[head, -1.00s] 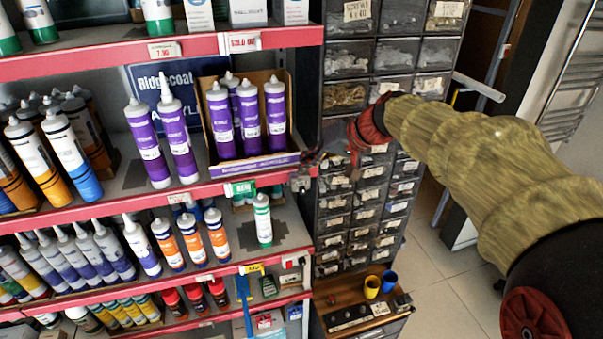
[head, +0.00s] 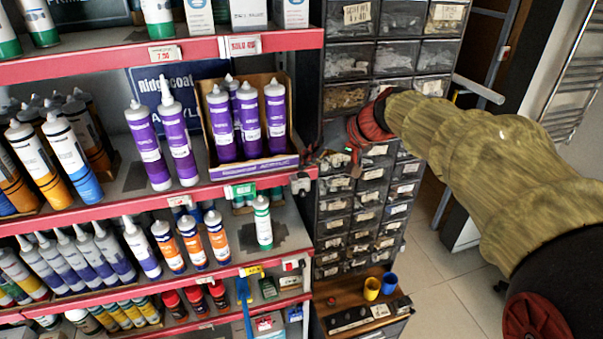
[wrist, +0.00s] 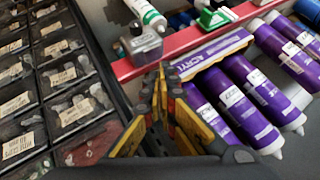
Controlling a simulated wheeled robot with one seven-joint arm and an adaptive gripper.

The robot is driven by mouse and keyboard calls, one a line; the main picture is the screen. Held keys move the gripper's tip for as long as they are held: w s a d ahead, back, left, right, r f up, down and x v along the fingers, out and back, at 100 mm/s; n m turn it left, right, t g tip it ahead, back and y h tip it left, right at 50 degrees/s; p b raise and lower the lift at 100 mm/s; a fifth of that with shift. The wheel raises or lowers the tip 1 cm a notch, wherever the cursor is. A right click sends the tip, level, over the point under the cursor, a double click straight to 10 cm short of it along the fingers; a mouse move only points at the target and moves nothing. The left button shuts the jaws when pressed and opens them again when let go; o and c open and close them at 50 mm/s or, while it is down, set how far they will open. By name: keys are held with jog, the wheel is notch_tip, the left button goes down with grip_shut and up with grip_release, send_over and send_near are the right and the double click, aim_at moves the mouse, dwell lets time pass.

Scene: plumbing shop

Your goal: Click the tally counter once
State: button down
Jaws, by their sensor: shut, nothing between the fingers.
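The tally counter (head: 300,183) looks like a small grey and silver device at the right end of the middle shelf's red edge. It also shows in the wrist view (wrist: 142,42), just beyond my fingertips and slightly left of them. My gripper (wrist: 162,78) is shut and empty, its yellow and black fingers together and pointing toward the counter. In the head view my gripper (head: 318,158) is in front of the drawer cabinet, up and right of the counter. A gap seems to remain between fingertips and counter.
Purple cartridges (head: 249,120) stand in a display box left of the counter. The red shelf edge (head: 120,203) runs beside it. A cabinet of small drawers (head: 345,215) stands close on the right.

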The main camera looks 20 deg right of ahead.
jog(key=shift+r, duration=0.1)
notch_tip(320, 180, up, 6)
jog(key=shift+p, duration=1.25)
jog(key=m+g+h, duration=0.1)
send_over(308, 178)
jog(key=s+d, duration=0.1)
jog(key=s, duration=0.2)
notch_tip(308, 178, down, 5)
jog(key=s+a+f+n+h+b, duration=0.2)
jog(key=s+a+f+h+b, duration=0.1)
jog(key=s+f+b, duration=1.9)
jog(key=shift+s+f+n+g+h, duration=0.4)
jog(key=shift+s+f+h, duration=0.3)
jog(key=shift+s+f, duration=2.75)
